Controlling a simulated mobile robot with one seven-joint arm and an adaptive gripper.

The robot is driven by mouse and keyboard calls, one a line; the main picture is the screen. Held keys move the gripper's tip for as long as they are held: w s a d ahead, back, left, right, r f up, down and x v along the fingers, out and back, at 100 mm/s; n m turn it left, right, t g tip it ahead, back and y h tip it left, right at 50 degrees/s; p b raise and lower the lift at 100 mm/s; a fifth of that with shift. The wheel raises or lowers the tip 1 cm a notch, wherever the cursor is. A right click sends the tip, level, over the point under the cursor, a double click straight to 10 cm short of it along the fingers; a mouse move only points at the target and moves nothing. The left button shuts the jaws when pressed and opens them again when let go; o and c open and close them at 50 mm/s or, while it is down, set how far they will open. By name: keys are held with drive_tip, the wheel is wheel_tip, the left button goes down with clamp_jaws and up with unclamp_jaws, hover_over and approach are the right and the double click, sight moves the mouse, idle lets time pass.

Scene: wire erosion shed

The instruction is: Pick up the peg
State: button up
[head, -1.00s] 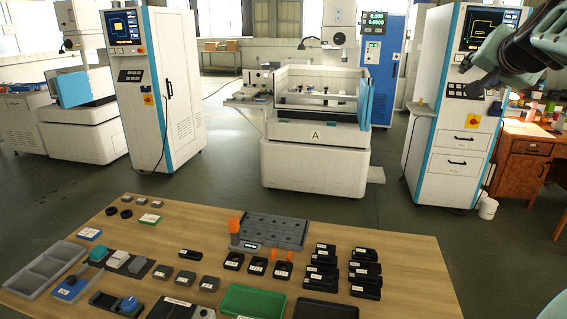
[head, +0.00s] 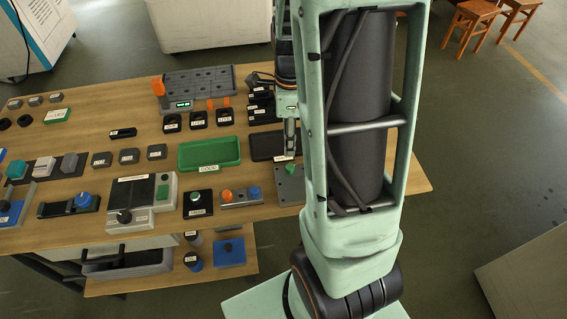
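Which piece is the task's peg is not certain. A small green knob-like piece (head: 290,168) stands on a grey plate (head: 284,186) at the table's front right, partly hidden by my arm. My gripper (head: 290,150) points down just above and behind it in the picture; whether they touch cannot be told. The fingers are small and partly blocked, so their opening is unclear.
A lower shelf (head: 212,276) carries more parts. My arm blocks the table's right side.

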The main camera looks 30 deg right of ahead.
hover_over(290, 166)
wheel_tip(290, 166, down, 6)
drive_tip(key=shift+w+r+b, duration=0.15)
drive_tip(key=shift+r+b, duration=0.1)
drive_tip(key=shift+b, duration=0.05)
drive_tip(key=f, duration=0.5)
drive_tip(key=shift+s, duration=0.2)
drive_tip(key=c, duration=1)
